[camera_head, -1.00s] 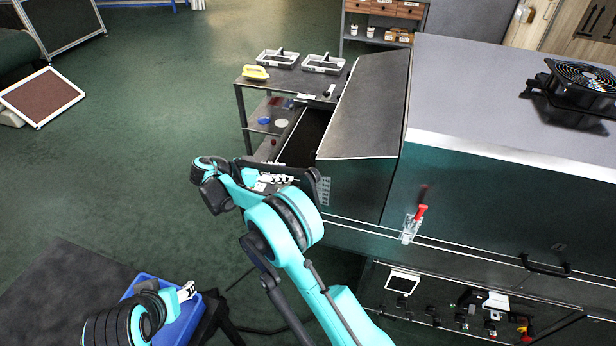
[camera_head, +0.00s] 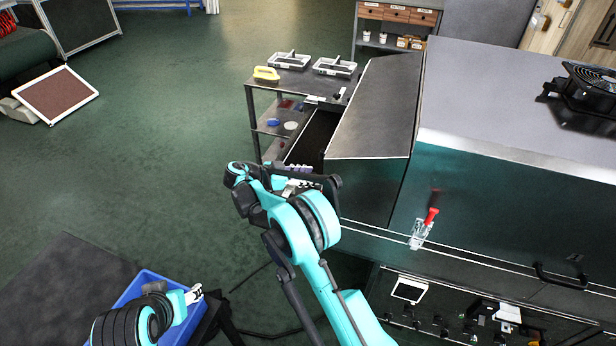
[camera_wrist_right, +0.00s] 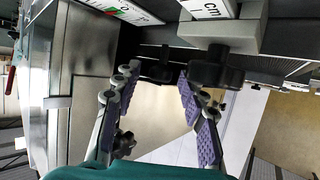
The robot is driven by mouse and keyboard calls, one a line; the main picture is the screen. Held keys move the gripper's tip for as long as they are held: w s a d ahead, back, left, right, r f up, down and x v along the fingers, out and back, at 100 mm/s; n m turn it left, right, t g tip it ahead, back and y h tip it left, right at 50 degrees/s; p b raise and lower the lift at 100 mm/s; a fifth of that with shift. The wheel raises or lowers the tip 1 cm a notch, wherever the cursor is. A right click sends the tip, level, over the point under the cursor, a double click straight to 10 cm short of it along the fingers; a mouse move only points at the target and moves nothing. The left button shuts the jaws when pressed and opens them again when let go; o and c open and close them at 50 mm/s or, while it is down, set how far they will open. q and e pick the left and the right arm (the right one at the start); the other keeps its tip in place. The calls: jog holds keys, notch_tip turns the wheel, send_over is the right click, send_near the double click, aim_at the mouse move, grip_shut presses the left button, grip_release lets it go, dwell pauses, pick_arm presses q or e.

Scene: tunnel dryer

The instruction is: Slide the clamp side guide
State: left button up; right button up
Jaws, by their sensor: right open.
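In the right wrist view, a grey block with a "cm" scale label (camera_wrist_right: 222,32) carries a black knob-like clamp part (camera_wrist_right: 217,68); this looks like the side guide's clamp. A second dark knob-like part (camera_wrist_right: 156,66) shows to its left. My right gripper (camera_wrist_right: 156,82) is open, with purple-padded fingers. Its right fingertip is close below the black clamp part; I cannot tell whether they touch. In the head view, my right gripper (camera_head: 300,169) is at the dryer's open infeed end, mostly hidden by my arm. My left gripper (camera_head: 195,294) is low at left; its jaw opening is unclear.
A shelf rack (camera_head: 251,117) with trays stands beyond the infeed. A blue bin (camera_head: 128,297) is near my left gripper. The green floor at left is mostly clear.

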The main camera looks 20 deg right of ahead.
grip_shut()
jog(key=w+d, duration=0.2)
jog(key=w, duration=0.2)
jog(key=shift+w+d, duration=0.15)
jog(key=shift+d, duration=0.25)
grip_release()
jog(key=v, duration=1.2)
jog(key=shift+a+r, duration=0.1)
